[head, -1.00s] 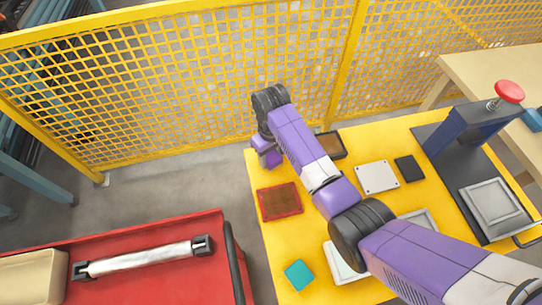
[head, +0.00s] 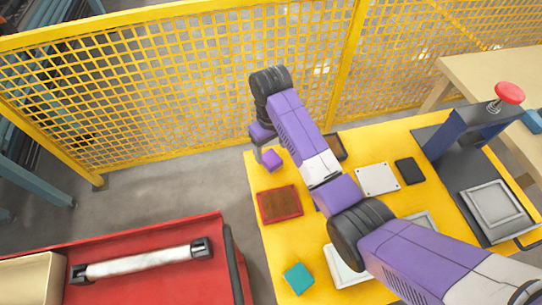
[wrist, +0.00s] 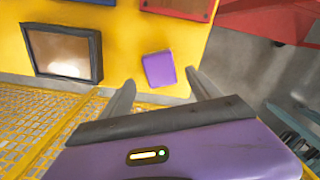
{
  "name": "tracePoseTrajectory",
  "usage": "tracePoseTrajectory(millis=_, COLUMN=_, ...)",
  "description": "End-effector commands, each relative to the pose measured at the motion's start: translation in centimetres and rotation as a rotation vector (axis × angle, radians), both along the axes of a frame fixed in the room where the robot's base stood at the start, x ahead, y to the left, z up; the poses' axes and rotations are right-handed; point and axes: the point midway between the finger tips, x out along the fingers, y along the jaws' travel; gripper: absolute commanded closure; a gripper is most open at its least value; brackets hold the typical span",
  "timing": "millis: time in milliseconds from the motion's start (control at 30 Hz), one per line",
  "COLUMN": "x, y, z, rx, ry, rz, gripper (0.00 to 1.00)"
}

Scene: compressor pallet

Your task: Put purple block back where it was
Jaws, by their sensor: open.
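The purple block (head: 272,160) lies on the yellow table top (head: 262,240), near its far left corner. It also shows in the wrist view (wrist: 159,69), on the yellow surface close to the edge. My gripper (head: 264,149) is just above and behind the block in the head view. In the wrist view my gripper (wrist: 161,77) has its two fingers spread, one on each side of the block. Gaps show between the block and both fingers, and nothing is held.
A red-rimmed brown tray (head: 279,204) and a dark-rimmed tray (wrist: 62,52) lie near the block. A white plate (head: 377,180), a black block (head: 409,171) and a teal block (head: 298,278) are also on the table. A yellow mesh fence (head: 180,80) stands behind.

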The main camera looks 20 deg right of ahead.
Motion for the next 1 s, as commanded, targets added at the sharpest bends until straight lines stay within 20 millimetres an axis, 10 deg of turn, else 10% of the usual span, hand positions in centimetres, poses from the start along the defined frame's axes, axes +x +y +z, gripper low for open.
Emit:
tracePoseTrajectory(millis=300, x=0.0, y=0.0, z=5.5, rx=0.0, ry=-0.001, rz=0.001, gripper=0.29)
tracePoseTrajectory(millis=1000, x=0.0, y=0.0, z=6.0, rx=0.0, ry=0.001, rz=0.0, gripper=0.29)
